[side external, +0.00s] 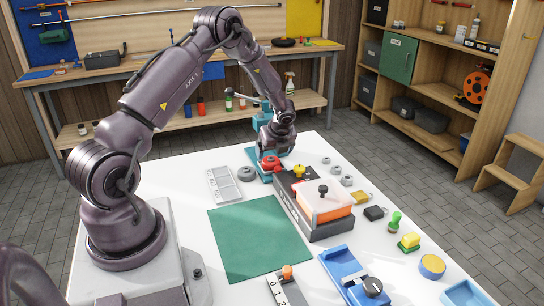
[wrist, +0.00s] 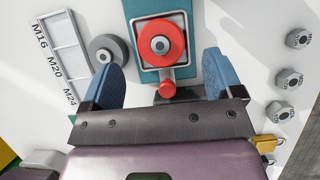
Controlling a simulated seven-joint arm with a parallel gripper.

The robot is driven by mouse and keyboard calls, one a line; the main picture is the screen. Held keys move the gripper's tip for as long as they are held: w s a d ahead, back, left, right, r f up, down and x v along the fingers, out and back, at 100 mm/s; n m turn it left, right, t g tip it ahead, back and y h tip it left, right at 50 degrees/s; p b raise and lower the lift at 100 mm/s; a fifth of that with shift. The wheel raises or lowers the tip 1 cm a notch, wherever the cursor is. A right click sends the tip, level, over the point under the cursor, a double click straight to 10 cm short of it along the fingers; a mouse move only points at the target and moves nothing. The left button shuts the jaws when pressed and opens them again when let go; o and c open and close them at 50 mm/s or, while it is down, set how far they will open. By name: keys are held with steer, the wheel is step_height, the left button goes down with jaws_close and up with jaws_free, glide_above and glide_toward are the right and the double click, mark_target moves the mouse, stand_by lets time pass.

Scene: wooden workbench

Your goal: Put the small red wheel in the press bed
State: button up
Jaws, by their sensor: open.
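The small red wheel (wrist: 161,43) has a grey hub and lies flat within the pale square frame of the teal press bed (wrist: 133,12). In the side external view the red wheel (side external: 269,162) sits low on the teal press, just below my gripper (side external: 274,150). In the wrist view my gripper (wrist: 160,72) is open, its two blue fingers apart, one on each side below the wheel. Nothing is between the fingertips except a red knob seen beneath. The wheel and fingers look apart.
A grey wheel (wrist: 108,49) lies left of the press, beside a labelled white tray (wrist: 62,55). Several nuts (wrist: 288,78) stand to the right. A dark rack (side external: 300,215) with an orange box (side external: 325,206) is close in front. The green mat (side external: 258,238) is clear.

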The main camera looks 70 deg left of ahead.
steer(key=s+d+r+n+t, duration=0.15)
steer(key=d+r+n, duration=0.25)
steer(key=d+r, duration=0.55)
steer(key=s+d+r+n+t, duration=0.15)
steer(key=d+r+n, duration=0.4)
steer(key=r, duration=0.75)
steer(key=s+d+r+n+t+h, duration=0.1)
steer(key=s+d+n, duration=0.3)
steer(key=s+d, duration=0.4)
steer(key=s+d+r+n+t+h, duration=0.1)
steer(key=s+d+r+n+h, duration=0.3)
steer(key=s+d, duration=0.4)
steer(key=shift+d+r+t, duration=0.3)
steer(key=shift+d, duration=0.35)
steer(key=shift+n, duration=0.25)
